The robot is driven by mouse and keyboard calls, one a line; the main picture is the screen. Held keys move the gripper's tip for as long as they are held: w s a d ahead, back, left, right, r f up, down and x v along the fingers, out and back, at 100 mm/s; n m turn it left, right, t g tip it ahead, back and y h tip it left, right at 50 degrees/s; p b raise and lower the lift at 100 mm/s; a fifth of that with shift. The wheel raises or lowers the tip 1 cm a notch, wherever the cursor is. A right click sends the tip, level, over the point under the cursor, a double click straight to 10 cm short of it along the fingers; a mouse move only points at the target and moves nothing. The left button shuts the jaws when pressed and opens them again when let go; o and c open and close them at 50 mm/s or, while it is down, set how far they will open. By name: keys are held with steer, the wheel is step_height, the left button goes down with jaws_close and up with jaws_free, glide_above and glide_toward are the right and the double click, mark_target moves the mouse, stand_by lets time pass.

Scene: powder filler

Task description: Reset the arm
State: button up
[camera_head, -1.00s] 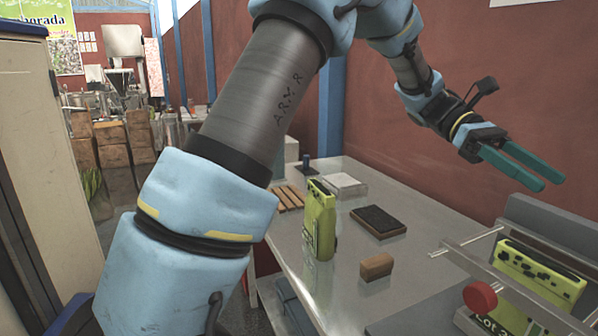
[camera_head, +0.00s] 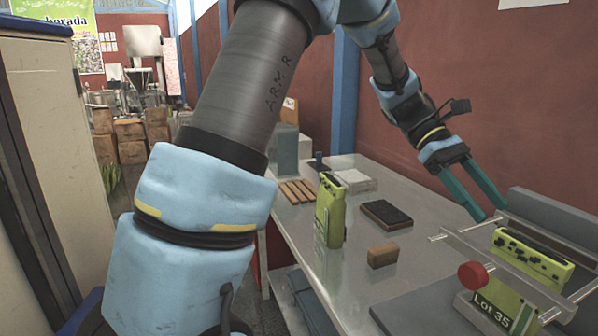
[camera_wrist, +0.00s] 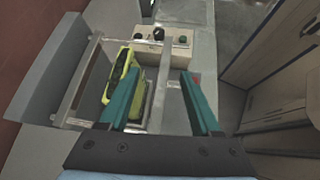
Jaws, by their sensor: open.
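My gripper (camera_head: 489,213) is open and empty, with two green fingers pointing down and to the right above the back of the machine at the table's right end. In the wrist view, its fingers (camera_wrist: 160,90) are spread apart. Beyond them a yellow-green pouch (camera_wrist: 121,74) lies in the machine's frame. In the head view, the pouch (camera_head: 533,257) lies between the machine's metal rails. My arm reaches across the upper part of the head view.
A yellow-green pouch (camera_head: 329,212) stands upright on the steel table (camera_head: 350,290). Near it are a brown block (camera_head: 382,256), a dark pad (camera_head: 385,215) and a wooden rack (camera_head: 297,191).

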steer(key=w+a+f+m+t+y, duration=0.2)
steer(key=w+a+f+t, duration=0.15)
steer(key=a, duration=0.95)
steer(key=w+a+f+m+t+y, duration=0.1)
steer(key=w+a+f+t, duration=0.3)
steer(key=a, duration=0.8)
steer(key=w+a+f+m+t+y, duration=0.2)
steer(key=a+f+t, duration=0.3)
steer(key=a, duration=0.8)
step_height(320, 180, down, 11)
steer(key=s+g+b, duration=0.1)
steer(key=b, duration=0.9)
steer(key=shift+s+a+r, duration=0.15)
steer(key=shift+s+a, duration=0.05)
steer(key=shift+s, duration=0.15)
